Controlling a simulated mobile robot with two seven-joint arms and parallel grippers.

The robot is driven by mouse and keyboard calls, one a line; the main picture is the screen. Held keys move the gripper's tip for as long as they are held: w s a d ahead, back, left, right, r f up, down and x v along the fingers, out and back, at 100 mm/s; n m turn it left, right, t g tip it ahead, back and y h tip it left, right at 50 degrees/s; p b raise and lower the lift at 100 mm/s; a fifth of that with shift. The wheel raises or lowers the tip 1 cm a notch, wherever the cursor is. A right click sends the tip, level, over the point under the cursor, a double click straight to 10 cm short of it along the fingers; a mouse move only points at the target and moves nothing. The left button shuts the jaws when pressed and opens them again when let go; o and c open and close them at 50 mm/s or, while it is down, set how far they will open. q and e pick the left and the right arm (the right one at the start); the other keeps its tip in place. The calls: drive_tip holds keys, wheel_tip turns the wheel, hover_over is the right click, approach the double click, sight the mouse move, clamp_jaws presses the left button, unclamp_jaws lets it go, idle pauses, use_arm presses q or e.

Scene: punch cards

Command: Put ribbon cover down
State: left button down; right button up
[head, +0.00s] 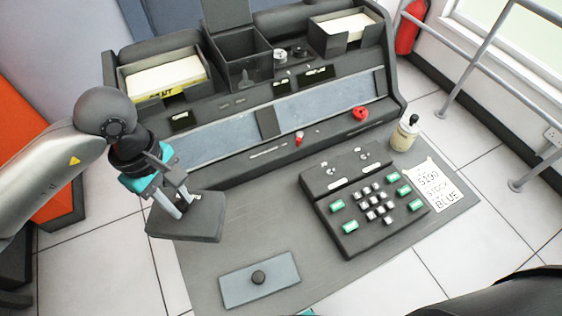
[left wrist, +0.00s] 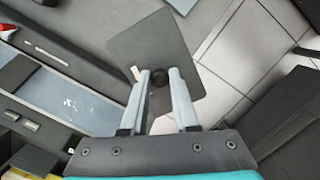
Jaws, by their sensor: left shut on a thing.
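A dark grey flat cover with a round knob, which looks like the ribbon cover (head: 203,222), is held at the desk's left edge in the head view. My left gripper (head: 180,205) is shut on its knob from above. In the left wrist view the cover (left wrist: 150,45) spreads beyond the fingertips of my left gripper (left wrist: 160,80), with the dark knob between them. I cannot tell whether the cover touches the desk. My right gripper does not show clearly.
The grey desk (head: 225,258) carries a blue-grey plate (head: 235,290) with a black knob, a key panel (head: 345,230), a note (head: 440,190) and a small bottle (head: 403,138). The machine (head: 300,105) with card trays stands behind. Some desk is bare between the cover and key panel.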

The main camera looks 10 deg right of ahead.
sight(195, 200)
use_arm(q)
drive_tip(key=n, duration=0.2)
drive_tip(key=d+r+n, duration=0.1)
drive_tip(key=shift+w+n, duration=0.3)
drive_tip(key=shift+n, duration=0.1)
drive_tip(key=shift+w+d+r+n+t, duration=0.15)
drive_tip(key=shift+r+n+t, duration=0.15)
drive_tip(key=shift+n, duration=0.7)
drive_tip(key=n, duration=0.2)
drive_tip(key=r+n, duration=0.1)
drive_tip(key=n, duration=0.1)
drive_tip(key=w+r+n, duration=0.1)
drive_tip(key=n, duration=0.1)
drive_tip(key=shift+d+n+t+b, duration=0.4)
drive_tip(key=n, duration=0.1)
drive_tip(key=r+n, duration=0.1)
drive_tip(key=n, duration=0.3)
drive_tip(key=shift+w+d+r+t, duration=0.15)
drive_tip(key=shift+w+d+t, duration=0.15)
drive_tip(key=shift+w, duration=0.05)
drive_tip(key=n, duration=0.2)
drive_tip(key=r+n, duration=0.1)
drive_tip(key=n, duration=0.1)
drive_tip(key=n+y, duration=0.1)
drive_tip(key=n, duration=0.1)
drive_tip(key=shift+w+d+r+b, duration=0.3)
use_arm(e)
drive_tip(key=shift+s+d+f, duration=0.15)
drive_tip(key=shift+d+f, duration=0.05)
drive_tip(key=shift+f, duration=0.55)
